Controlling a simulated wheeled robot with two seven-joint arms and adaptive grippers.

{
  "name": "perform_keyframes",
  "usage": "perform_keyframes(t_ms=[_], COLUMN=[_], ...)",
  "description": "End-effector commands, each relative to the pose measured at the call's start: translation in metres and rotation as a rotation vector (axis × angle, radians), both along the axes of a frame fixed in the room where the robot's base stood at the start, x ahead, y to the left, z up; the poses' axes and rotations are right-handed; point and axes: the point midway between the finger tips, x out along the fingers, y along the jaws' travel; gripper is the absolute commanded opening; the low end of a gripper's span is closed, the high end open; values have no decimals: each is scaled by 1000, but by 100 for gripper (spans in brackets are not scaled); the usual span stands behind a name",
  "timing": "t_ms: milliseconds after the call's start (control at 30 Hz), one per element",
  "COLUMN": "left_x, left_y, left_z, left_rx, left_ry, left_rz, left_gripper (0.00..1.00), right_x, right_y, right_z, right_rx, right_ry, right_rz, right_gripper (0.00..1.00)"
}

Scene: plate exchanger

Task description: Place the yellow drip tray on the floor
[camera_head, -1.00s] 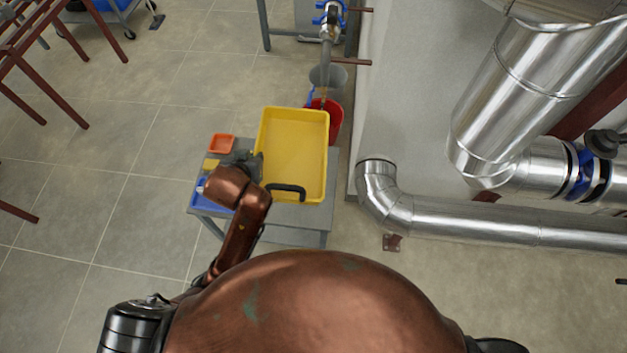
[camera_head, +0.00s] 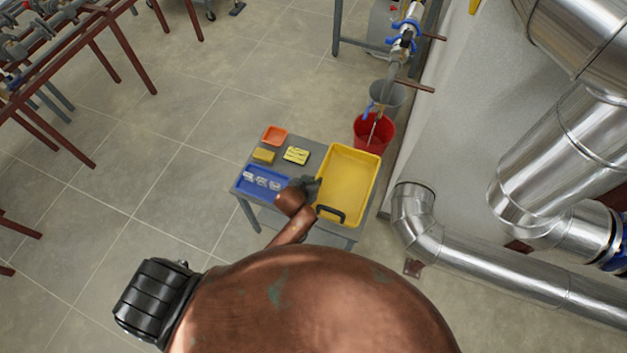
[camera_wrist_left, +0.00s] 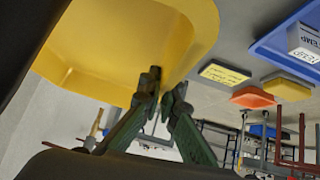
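The yellow drip tray (camera_head: 349,182), a rectangular open tray with a dark handle at its near side, shows over the right part of the grey table (camera_head: 321,152). I cannot tell whether it touches the tabletop or hangs just above it. My left gripper (camera_head: 313,188) is at the tray's left rim. In the left wrist view the tray (camera_wrist_left: 125,40) fills the upper left, and the two fingers (camera_wrist_left: 166,90) close on its wall, one on each side. My right gripper is out of view.
A red bucket (camera_head: 374,134) stands behind, pipes (camera_head: 470,262) at right. Floor (camera_head: 165,195) left of the table is clear.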

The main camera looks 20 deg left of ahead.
Motion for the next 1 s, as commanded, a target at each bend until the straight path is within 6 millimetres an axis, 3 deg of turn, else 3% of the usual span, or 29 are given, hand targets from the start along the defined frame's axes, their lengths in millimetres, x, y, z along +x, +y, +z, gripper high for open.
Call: perform_keyframes(t_ms=[67, 200, 333, 567, 800, 1000], left_x=[15, 29, 38, 45, 47, 47], left_y=[13, 25, 34, 39, 41, 41], left_z=[-10, -37, -50, -60, -94, -94], left_rx=[2, 0, 1, -1, -1, -2], left_ry=[-2, 0, -2, -2, 1, -3], left_rz=[1, 0, 1, 1, 0, 0], left_gripper=[0, 0, 0, 0, 0, 0], right_x=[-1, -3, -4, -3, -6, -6], right_y=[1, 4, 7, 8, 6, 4], right_z=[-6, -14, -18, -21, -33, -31], right_rx=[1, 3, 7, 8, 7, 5], right_ry=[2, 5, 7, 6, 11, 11], right_rz=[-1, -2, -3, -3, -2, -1], right_gripper=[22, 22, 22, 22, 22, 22])
